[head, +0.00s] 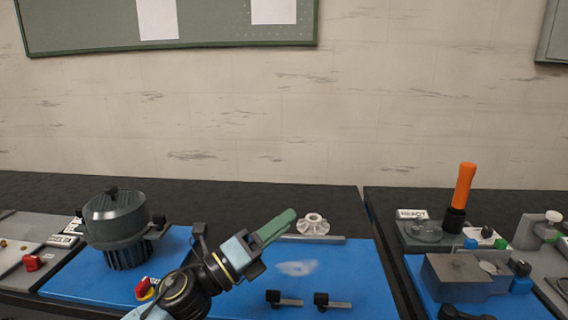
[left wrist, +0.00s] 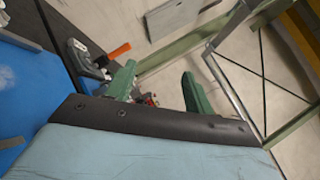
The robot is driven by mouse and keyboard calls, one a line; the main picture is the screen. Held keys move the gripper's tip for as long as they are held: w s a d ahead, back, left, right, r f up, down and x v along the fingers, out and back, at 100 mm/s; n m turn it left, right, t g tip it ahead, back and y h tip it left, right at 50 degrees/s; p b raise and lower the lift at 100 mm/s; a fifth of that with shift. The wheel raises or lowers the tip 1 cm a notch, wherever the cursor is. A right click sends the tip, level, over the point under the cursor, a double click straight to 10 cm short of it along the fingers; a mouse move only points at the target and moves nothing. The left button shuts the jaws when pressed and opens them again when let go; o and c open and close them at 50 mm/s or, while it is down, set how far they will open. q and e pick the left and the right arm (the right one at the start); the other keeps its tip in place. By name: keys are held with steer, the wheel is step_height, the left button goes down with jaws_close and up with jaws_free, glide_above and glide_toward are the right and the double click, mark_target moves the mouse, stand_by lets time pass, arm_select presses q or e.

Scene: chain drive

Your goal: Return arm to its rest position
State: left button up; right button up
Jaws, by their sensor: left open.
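My left arm comes in from the lower middle of the head view, over the blue mat (head: 350,285). Its gripper (head: 282,224) has green fingers and points up and to the right, above the mat. In the head view the fingers overlap. In the left wrist view the two green fingers of the left gripper (left wrist: 158,78) stand apart with nothing between them. A pale toothed wheel (head: 313,225) stands just beyond the fingertips in the picture; I see no contact. My right gripper is not in view.
A dark grey motor-like housing (head: 116,218) stands left of my arm, with a red-and-yellow button (head: 145,289) nearby. Two black-knobbed pins (head: 284,301) lie on the mat's front. A grey block (head: 468,277) and an orange-handled tool (head: 463,187) stand on the right-hand table.

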arm_select(q)
steer(key=s+a+f+n+t+y, duration=0.1)
steer(key=s+a+f+n+y, duration=0.2)
steer(key=a+f+n+y, duration=0.75)
steer(key=s+a+f+n+t+y, duration=0.2)
steer(key=s+a+f+n+y, duration=0.25)
steer(key=n, duration=1.05)
steer(key=s+a+f+n+g+y, duration=0.1)
steer(key=s+a+f+n+g, duration=0.15)
steer(key=s+f+g, duration=0.4)
steer(key=s+a+f+n+g+y, duration=0.1)
steer(key=s+f+n+g, duration=0.2)
steer(key=s, duration=0.6)
steer(key=s+a+f+n+g+y, duration=0.1)
steer(key=s+a+f+n+g, duration=0.15)
steer(key=s+f+n, duration=0.4)
steer(key=s+f+m+g, duration=0.1)
steer(key=s+f+m, duration=0.2)
steer(key=f, duration=2.1)
steer(key=s+a+f+g, duration=0.1)
steer(key=s+a+f, duration=0.2)
steer(key=s+f, duration=1)
steer(key=s, duration=0.3)
steer(key=shift+f+m+g, duration=0.3)
steer(key=shift+f+m, duration=0.05)
steer(key=shift+f, duration=0.05)
